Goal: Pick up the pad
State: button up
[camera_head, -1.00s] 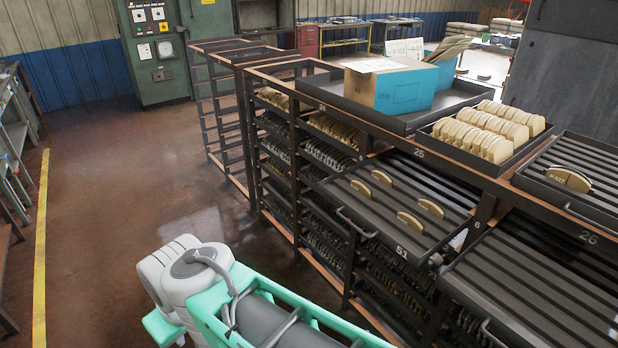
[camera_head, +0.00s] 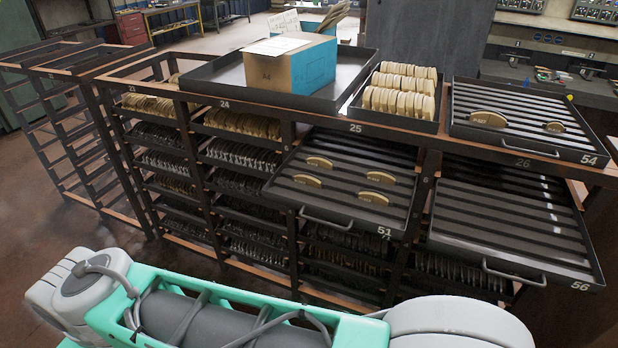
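Several tan, curved pads are in view. In the pulled-out tray 51 (camera_head: 352,221), pads stand in the grooves: one at back left (camera_head: 319,162), one at front left (camera_head: 307,180), one at back right (camera_head: 381,177) and one at front right (camera_head: 373,198). On the top tray 54 (camera_head: 470,134) there is a larger pad (camera_head: 488,118) and a smaller pad (camera_head: 554,127). I cannot tell which one the task means. My teal and grey arm crosses the bottom of the view, in front of the rack. My gripper is out of view.
A small tray (camera_head: 393,121) packed with tan pads stands on the rack top, right of a cardboard and blue box (camera_head: 290,66). Pulled-out tray 56 (camera_head: 508,246) is empty at lower right. Shelves full of pads fill the rack. Floor (camera_head: 40,240) is clear at left.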

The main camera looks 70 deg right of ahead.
aim_at(306, 179)
jog(key=z, duration=0.95)
jog(key=i, duration=0.9)
jog(key=z, duration=1)
